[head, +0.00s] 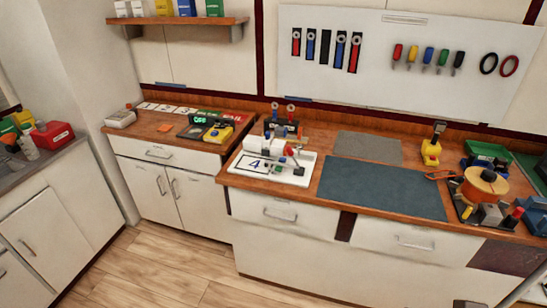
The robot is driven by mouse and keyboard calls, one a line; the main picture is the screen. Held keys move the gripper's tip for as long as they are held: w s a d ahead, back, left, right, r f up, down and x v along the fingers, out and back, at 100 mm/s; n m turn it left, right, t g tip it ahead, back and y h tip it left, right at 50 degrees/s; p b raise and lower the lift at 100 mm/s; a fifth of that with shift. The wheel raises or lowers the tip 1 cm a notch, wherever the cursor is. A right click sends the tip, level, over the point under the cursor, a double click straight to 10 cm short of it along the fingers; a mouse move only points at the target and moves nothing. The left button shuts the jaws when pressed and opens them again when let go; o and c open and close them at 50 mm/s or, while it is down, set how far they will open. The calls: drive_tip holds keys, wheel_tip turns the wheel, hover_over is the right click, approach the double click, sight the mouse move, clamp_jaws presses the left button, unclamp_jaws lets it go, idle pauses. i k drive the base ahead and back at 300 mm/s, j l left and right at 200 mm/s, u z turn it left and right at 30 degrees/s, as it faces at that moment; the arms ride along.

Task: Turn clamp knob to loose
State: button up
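I cannot pick out the clamp knob for certain. A white fixture board (262,181) marked 4 lies on the middle counter. It carries pale blocks and a small red-tipped part (289,151). At the counter's right end is a device with a large orange disc (486,184) and grey, red and yellow parts beside it. The knob's setting cannot be read at this size. My gripper is not in view.
The wooden counter (236,178) carries a dark blue mat (383,187), a grey mat (368,148) and a yellow-based tool (431,150). Tools hang on a white board (400,90). A lower counter with a lit green display (201,120) stands left. Wooden floor (160,260) is open in front.

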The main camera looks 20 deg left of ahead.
sight(299, 147)
drive_tip(key=i+j, duration=1.8)
drive_tip(key=j, duration=0.15)
